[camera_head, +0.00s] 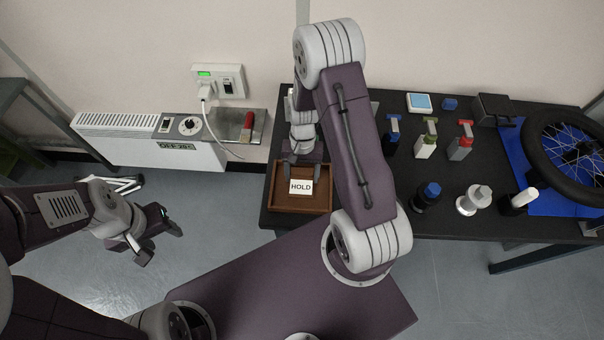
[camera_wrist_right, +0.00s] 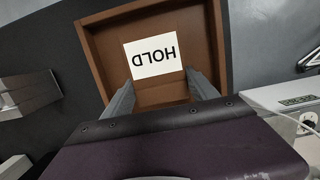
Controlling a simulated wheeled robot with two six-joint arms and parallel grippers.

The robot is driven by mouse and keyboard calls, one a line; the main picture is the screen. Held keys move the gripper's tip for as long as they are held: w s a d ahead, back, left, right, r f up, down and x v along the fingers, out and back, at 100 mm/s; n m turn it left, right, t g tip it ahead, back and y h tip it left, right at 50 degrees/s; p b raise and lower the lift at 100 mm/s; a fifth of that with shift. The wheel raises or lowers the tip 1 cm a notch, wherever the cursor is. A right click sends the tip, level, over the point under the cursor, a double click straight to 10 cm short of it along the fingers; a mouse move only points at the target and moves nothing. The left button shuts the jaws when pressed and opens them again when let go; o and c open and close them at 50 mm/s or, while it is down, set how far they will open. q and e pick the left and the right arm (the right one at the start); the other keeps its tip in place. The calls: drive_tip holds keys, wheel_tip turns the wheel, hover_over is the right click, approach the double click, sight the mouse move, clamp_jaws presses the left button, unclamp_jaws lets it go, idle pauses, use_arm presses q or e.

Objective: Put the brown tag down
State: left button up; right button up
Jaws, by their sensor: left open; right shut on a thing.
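My right gripper (camera_head: 304,160) points down over the back part of a brown wooden tray (camera_head: 316,204) at the table's left end. In the right wrist view its two fingers (camera_wrist_right: 161,78) stand a little apart, shut on a brown piece (camera_wrist_right: 160,94), which I take for the brown tag. It blends with the tray's brown, so its outline and any contact with the tray are unclear. A white card reading HOLD (camera_head: 300,187) lies in the tray, just beyond the fingertips in the wrist view (camera_wrist_right: 153,57). My left gripper (camera_head: 158,241) is open and empty, over the floor at left.
On the black table (camera_head: 400,222), several small blocks with coloured tops stand right of my right arm, with black and grey cylindrical pieces (camera_head: 473,200) before them. A spoked wheel (camera_head: 570,150) lies on a blue mat at right. A heater (camera_head: 125,148) and wall socket are behind, left.

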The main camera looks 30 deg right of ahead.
drive_tip(key=shift+f, duration=0.1)
drive_tip(key=o, duration=1.3)
wheel_tip(320, 180, up, 12)
drive_tip(key=w+d, duration=0.1)
drive_tip(key=w, duration=0.1)
drive_tip(key=s+a+r+n+t, duration=0.1)
drive_tip(key=s+n, duration=0.1)
drive_tip(key=s+a+r+n+t, duration=0.1)
drive_tip(key=s+a+n, duration=0.1)
drive_tip(key=s, duration=0.1)
drive_tip(key=s+a+n+t, duration=0.1)
drive_tip(key=s+n, duration=0.1)
drive_tip(key=s, duration=0.1)
drive_tip(key=shift+s+a+r+h+p, duration=0.15)
drive_tip(key=shift+a+r+h+p, duration=0.15)
drive_tip(key=shift+r+h, duration=0.1)
